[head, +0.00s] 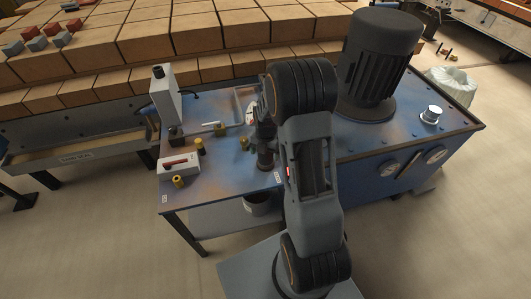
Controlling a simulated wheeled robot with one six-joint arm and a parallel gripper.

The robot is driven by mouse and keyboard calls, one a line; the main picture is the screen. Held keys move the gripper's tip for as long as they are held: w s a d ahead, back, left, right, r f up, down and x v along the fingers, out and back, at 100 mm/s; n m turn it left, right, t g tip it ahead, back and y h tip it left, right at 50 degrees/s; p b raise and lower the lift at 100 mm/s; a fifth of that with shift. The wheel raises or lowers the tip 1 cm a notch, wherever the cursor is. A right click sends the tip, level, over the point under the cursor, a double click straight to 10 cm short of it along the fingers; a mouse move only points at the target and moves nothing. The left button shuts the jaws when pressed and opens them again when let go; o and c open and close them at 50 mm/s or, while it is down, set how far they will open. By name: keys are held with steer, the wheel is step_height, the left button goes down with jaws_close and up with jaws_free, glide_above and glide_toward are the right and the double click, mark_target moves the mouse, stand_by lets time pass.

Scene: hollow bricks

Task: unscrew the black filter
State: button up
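A dark upright cylinder (266,157), which looks like the black filter, stands near the front edge of the blue machine table (228,178), left of my arm. My gripper (264,130) is just above it, at the end of the arm. The gripper and the cylinder's top blend together as dark shapes, partly behind my arm. I cannot tell whether the fingers touch the cylinder, or whether they are open or shut.
A large ribbed motor (378,65) stands on the table at right, near a silver cap (431,115). A bucket (260,204) sits below. Bricks (195,35) fill the back.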

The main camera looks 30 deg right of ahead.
steer(key=shift+o, duration=0.2)
steer(key=shift+s+f, duration=0.25)
steer(key=shift+f, duration=0.05)
steer(key=shift+w+r, duration=0.1)
steer(key=shift+r, duration=0.4)
step_height(320, 180, up, 13)
steer(key=shift+w+f+p, duration=0.1)
steer(key=shift+p, duration=0.6)
steer(key=shift+r, duration=0.35)
steer(key=shift+c, duration=0.2)
